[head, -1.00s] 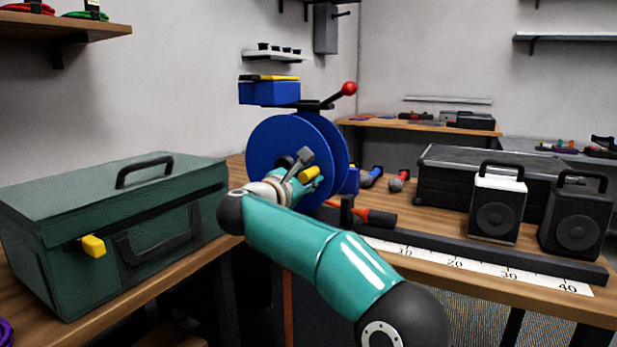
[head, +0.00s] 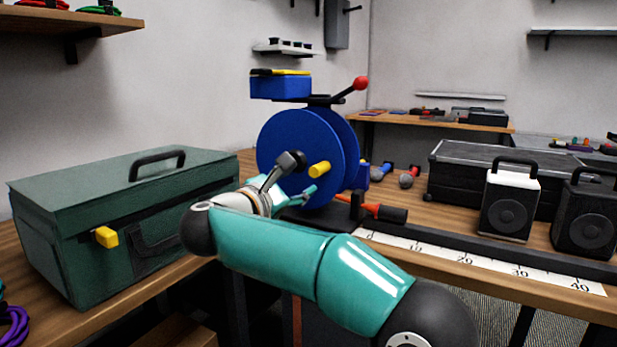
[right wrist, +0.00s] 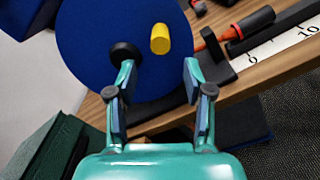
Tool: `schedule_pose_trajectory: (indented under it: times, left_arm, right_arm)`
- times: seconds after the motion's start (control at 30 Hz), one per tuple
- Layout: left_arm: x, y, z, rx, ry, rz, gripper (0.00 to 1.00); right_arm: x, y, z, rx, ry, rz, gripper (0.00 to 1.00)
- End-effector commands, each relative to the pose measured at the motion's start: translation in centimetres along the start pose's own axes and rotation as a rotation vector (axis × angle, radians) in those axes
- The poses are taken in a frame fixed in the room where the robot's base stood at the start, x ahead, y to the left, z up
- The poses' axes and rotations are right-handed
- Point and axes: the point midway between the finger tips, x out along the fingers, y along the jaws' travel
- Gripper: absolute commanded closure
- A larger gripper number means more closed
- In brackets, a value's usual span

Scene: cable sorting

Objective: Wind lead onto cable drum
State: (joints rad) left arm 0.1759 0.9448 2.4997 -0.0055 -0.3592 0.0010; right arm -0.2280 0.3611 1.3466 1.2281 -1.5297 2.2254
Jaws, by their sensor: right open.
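The blue cable drum (head: 290,135) stands upright on the bench, with a yellow crank handle (head: 319,170) on its near face. In the right wrist view the drum face (right wrist: 95,30) fills the top, with the yellow handle (right wrist: 160,39) and a black hub (right wrist: 125,52). My right gripper (head: 300,179) is open and empty in front of the drum's lower part. In the right wrist view its fingers (right wrist: 158,72) sit apart below the yellow handle, which lies between their lines. Contact cannot be told. No lead is clearly visible on the drum. My left gripper is not in view.
A green case (head: 130,200) stands left of the drum. A red-and-black tool-like piece (head: 385,212) and a ruler strip (head: 490,264) lie to the right, near two speakers (head: 510,205) (head: 585,222). A purple cable coil (head: 14,327) is at the lower left.

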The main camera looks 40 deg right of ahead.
Motion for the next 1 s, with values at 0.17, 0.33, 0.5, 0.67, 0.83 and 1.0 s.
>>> schedule_pose_trajectory:
  times: [0.17, 0.33, 0.5, 0.67, 0.83, 1.0]
  left_arm:
    - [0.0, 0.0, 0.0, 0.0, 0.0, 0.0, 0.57]
    - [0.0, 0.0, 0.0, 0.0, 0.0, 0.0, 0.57]
    - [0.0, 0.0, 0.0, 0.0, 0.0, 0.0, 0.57]
    - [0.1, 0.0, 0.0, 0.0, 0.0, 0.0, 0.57]
    - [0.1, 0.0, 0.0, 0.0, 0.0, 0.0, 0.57]
    - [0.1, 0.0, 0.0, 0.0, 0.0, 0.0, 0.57]
  right_arm:
    - [-2.4, 0.1, -0.1, 0.001, 0.002, 0.001, 0.48]
    - [-3.0, 0.0, -0.1, 0.001, 0.001, -0.001, 0.48]
    - [-3.0, 0.0, -0.1, 0.001, 0.0, -0.001, 0.48]
    - [-3.0, 0.0, -0.1, 0.0, 0.0, -0.001, 0.48]
    - [-2.7, -0.1, -0.1, -0.002, -0.002, -0.006, 0.48]
    - [-0.6, -1.6, -3.4, -0.083, -0.02, -0.048, 0.48]
